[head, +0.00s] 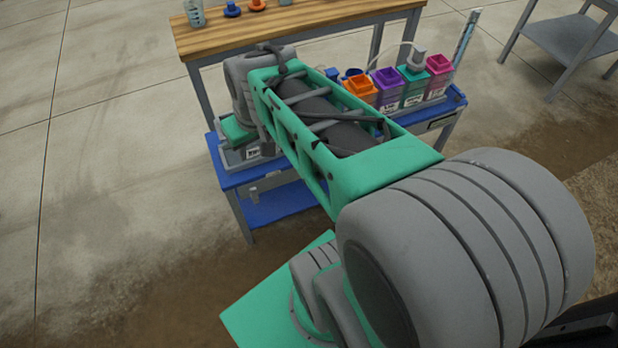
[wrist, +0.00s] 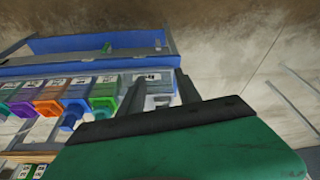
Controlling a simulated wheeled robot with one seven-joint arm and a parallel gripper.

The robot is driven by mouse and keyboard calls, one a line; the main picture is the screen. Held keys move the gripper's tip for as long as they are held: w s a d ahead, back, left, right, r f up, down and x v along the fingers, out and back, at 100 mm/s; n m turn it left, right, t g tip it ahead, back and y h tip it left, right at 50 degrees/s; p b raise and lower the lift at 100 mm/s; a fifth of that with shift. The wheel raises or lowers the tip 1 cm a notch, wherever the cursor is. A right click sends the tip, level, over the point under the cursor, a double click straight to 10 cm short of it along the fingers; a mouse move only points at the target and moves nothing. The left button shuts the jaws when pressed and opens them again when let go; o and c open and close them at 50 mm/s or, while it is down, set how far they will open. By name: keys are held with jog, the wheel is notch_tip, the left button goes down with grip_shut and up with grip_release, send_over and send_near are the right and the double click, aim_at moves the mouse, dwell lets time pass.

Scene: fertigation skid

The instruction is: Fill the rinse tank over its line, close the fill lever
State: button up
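My gripper (wrist: 161,82) shows in the wrist view as two dark fingers standing apart, with nothing clearly held between them. Between and beyond the fingers is a pale grey tank (wrist: 158,100) with a label, at the end of the row. In the head view my arm reaches over the skid, and its green hand (head: 237,131) is just above a grey labelled tank (head: 252,154) at the left end. I cannot tell for sure that this is the rinse tank. Its line, the water level and the fill lever cannot be made out; my arm covers much of this area.
The blue skid (head: 450,103) carries orange (head: 360,88), purple (head: 387,88), green (head: 414,86) and magenta (head: 438,75) tanks. A clear graduated tube (head: 465,40) stands at its right end. A wooden bench (head: 300,20) is behind. Floor at left is clear.

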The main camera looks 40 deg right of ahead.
jog(key=w+d+f+b, duration=0.1)
jog(key=d+f+b, duration=0.6)
jog(key=f, duration=0.4)
jog(key=w+d+f+m+b, duration=0.1)
jog(key=w+d+f+b, duration=0.1)
jog(key=d+f+b, duration=0.5)
jog(key=w+d+f+m+b, duration=0.1)
jog(key=d+f+b, duration=0.6)
jog(key=f, duration=0.9)
jog(key=shift+w+d+f+t+h+b, duration=0.2)
jog(key=shift+w+d, duration=0.2)
jog(key=shift+d, duration=0.35)
jog(key=shift+w+d+f+t+h+b, duration=0.1)
jog(key=shift+w+d+f+h+b, duration=0.2)
jog(key=shift+d, duration=0.4)
jog(key=shift+r, duration=0.15)
grip_shut()
